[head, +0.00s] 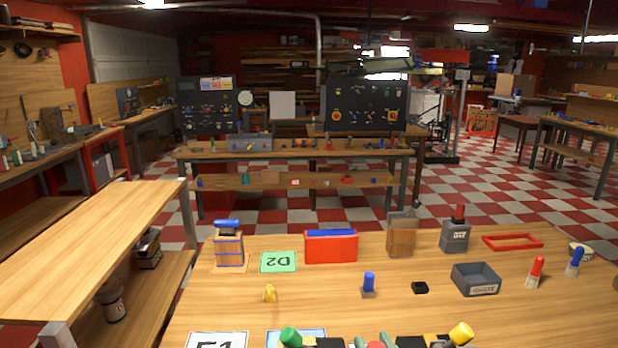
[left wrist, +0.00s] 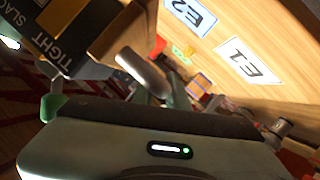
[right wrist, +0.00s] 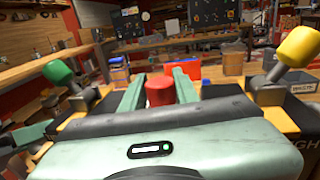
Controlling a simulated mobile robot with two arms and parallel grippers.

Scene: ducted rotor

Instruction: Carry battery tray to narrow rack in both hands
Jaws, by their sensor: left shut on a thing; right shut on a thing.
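My right gripper (head: 375,343) is at the bottom edge of the head view. The right wrist view shows its two green fingers (right wrist: 158,90) on either side of a red cylinder (right wrist: 159,92). The held thing, probably the battery tray (right wrist: 275,122), has a green knob (right wrist: 58,72) on the left and a yellow knob (right wrist: 300,45) on the right; most of it is hidden. My left gripper (left wrist: 158,90) is close to a silvery cylinder (left wrist: 142,74), beside a black label (left wrist: 62,32) reading TIGHT and SLACK. What it grips is unclear. I cannot tell which piece is the narrow rack.
On the table lie a red box (head: 331,248), a blue-handled wooden block (head: 229,248), a green D2 card (head: 278,262), a dark open bin (head: 476,279) and a red frame (head: 512,242). A two-level wooden shelf (head: 95,240) stands at left, its top bare. Checkered floor lies beyond.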

